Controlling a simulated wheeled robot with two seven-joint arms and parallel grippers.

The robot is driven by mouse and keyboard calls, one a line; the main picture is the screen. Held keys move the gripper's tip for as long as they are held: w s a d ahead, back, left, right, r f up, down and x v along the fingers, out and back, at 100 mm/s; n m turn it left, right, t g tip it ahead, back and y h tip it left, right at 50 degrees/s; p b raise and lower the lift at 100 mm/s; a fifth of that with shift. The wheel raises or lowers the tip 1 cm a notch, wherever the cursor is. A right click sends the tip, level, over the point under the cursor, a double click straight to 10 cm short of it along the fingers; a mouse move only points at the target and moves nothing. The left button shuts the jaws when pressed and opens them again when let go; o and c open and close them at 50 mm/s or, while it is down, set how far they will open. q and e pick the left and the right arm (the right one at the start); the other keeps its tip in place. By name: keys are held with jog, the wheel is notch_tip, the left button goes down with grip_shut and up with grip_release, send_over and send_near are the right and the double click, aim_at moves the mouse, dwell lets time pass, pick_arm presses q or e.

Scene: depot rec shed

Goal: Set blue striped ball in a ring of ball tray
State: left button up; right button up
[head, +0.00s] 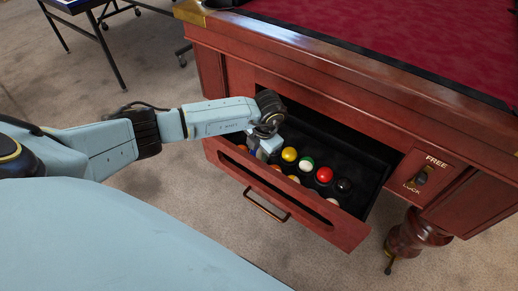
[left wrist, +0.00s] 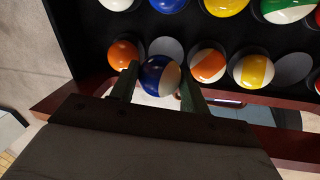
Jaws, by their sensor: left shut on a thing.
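In the left wrist view a blue and white striped ball (left wrist: 158,76) sits between the two fingers of my left gripper (left wrist: 156,88), which is shut on it. The black ball tray (left wrist: 88,35) holds several balls in rings. An empty ring (left wrist: 166,49) shows just beyond the held ball, between an orange ball and an orange striped ball. In the head view my left gripper (head: 268,143) is over the left part of the open drawer, and the held ball is mostly hidden there. My right gripper is not in view.
The open wooden drawer (head: 262,190) carries the tray under the red-topped pool table (head: 400,40). Nearby balls are the orange (left wrist: 123,54), the orange striped (left wrist: 208,65) and the yellow striped (left wrist: 253,71). A free/lock switch (head: 421,178) is on the table's side.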

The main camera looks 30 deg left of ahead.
pick_arm(q)
jog(key=shift+f+b, duration=0.8)
jog(key=shift+f, duration=0.25)
dwell(0.4)
jog(key=o, duration=1.1)
jog(key=shift+o, duration=0.2)
notch_tip(320, 180, up, 13)
jog(key=d+p, duration=0.2)
jog(key=p, duration=0.3)
jog(key=shift+s+d+r, duration=0.15)
jog(key=shift+s, duration=0.15)
